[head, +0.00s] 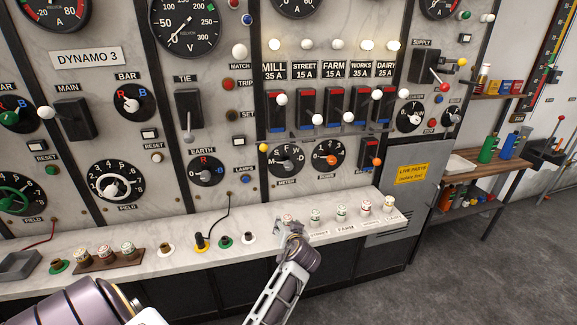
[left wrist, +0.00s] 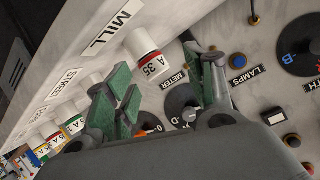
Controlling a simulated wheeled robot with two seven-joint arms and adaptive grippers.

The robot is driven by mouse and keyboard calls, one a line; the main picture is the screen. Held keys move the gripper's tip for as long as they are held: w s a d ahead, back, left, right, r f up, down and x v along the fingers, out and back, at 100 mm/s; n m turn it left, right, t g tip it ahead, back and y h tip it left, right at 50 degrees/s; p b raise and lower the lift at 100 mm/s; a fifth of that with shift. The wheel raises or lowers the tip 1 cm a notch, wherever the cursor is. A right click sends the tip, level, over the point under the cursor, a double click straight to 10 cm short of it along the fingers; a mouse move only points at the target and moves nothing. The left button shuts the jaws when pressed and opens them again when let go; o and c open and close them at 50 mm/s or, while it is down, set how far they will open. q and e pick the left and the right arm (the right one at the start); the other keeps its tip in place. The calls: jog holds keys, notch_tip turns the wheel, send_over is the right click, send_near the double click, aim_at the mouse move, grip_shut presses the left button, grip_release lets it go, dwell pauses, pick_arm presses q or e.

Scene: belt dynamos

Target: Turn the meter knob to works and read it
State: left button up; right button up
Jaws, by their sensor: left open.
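The meter knob (head: 286,160) is a dark round dial with white letters and a grey pointer, low on the marble panel under the feeder switches. Its METER label is just below it. In the left wrist view the meter knob (left wrist: 184,105) is partly hidden behind my gripper, with its pointer and a D showing; its exact setting I cannot tell. My left gripper (head: 293,228) is open and empty above the ledge, below the dial in the head view. In the left wrist view its green-padded fingers (left wrist: 168,90) are spread to either side of the dial's direction. My right gripper is out of view.
A white fuse with a red band, marked A 35 (left wrist: 144,52), stands beside the fingers at the MILL label. More fuses (head: 341,211) line the ledge to the right. An orange-knobbed dial (head: 328,156) sits right of the meter dial, and the earth dial (head: 206,171) left.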

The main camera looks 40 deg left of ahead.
pick_arm(q)
jog(key=w+r+y, duration=0.1)
jog(key=r, duration=0.1)
jog(key=w+a+r, duration=0.1)
jog(key=w+r, duration=0.1)
jog(key=w+a+r+n+t+y, duration=0.1)
jog(key=w+r, duration=0.1)
jog(key=shift+w+r+y, duration=0.2)
jog(key=shift+r+y, duration=0.1)
jog(key=t+y, duration=0.1)
jog(key=y, duration=0.1)
send_near(290, 166)
jog(key=s+d, duration=0.1)
jog(key=s, duration=0.1)
jog(key=shift+w+d+n+t, duration=0.1)
jog(key=shift+d+n+t, duration=0.05)
jog(key=shift+n+t, duration=0.15)
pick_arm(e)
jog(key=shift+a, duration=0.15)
pick_arm(q)
jog(key=shift+w, duration=0.1)
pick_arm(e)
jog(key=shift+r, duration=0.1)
